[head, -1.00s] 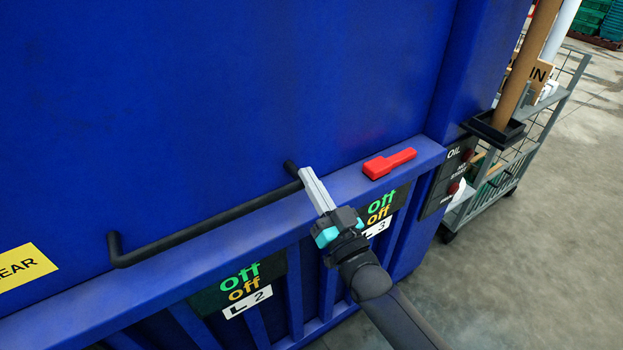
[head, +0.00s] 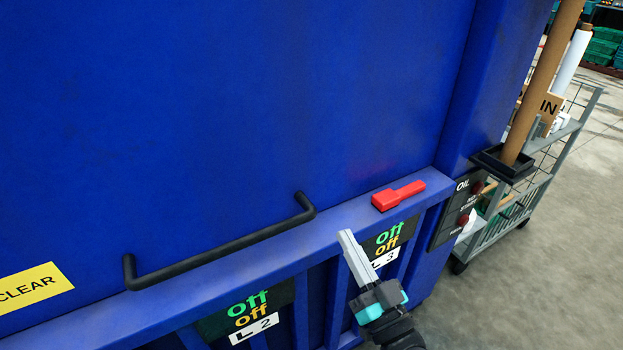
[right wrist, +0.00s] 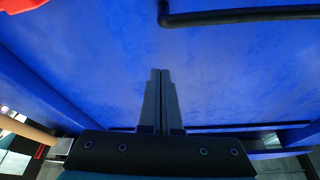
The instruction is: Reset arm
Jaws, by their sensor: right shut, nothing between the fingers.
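My right gripper (head: 344,236) is shut and empty in the head view. It is in front of the blue machine's ledge, apart from the black bar handle (head: 215,247) and to the right of it. In the right wrist view its two grey fingers (right wrist: 160,72) lie side by side, pointing at the blue surface. The black handle (right wrist: 245,16) shows at the upper right there. My left gripper is not in view.
A blue machine (head: 250,100) fills most of the head view. A red lever (head: 398,196) sits on its ledge. L2 (head: 253,329) and L3 (head: 385,257) labels are below. A grey wire cart (head: 520,210) stands at the right on open floor.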

